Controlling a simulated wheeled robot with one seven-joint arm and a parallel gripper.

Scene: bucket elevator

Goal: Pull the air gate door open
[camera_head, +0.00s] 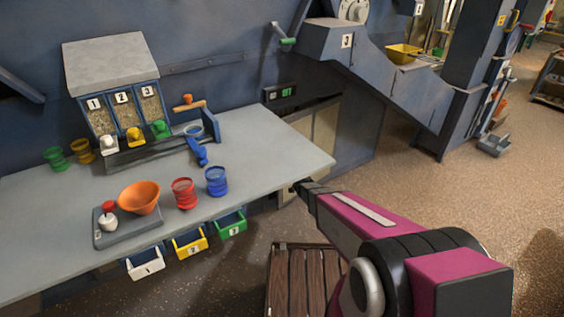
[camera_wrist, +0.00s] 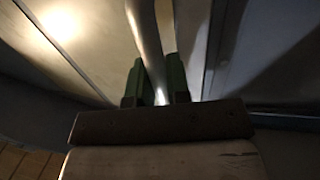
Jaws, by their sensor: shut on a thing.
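In the wrist view, a pale, slim metal bar (camera_wrist: 143,28) runs down between the two green fingers of my gripper (camera_wrist: 156,85). The fingers are shut on this bar, which looks like a door handle. Smooth grey panels (camera_wrist: 75,50) stand on both sides of it. I cannot tell exactly which panel is the air gate door. In the head view, my gripper (camera_head: 298,188) is a dark tip just below the right front edge of the workbench. The handle is not visible in the head view.
The grey workbench (camera_head: 260,150) carries an orange bowl (camera_head: 139,197), a red cup (camera_head: 184,193) and a blue cup (camera_head: 216,181) near its front edge. Numbered bins (camera_head: 231,223) hang below. A slatted wooden platform (camera_head: 300,280) lies beneath my arm. Open floor (camera_head: 420,190) lies to the right.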

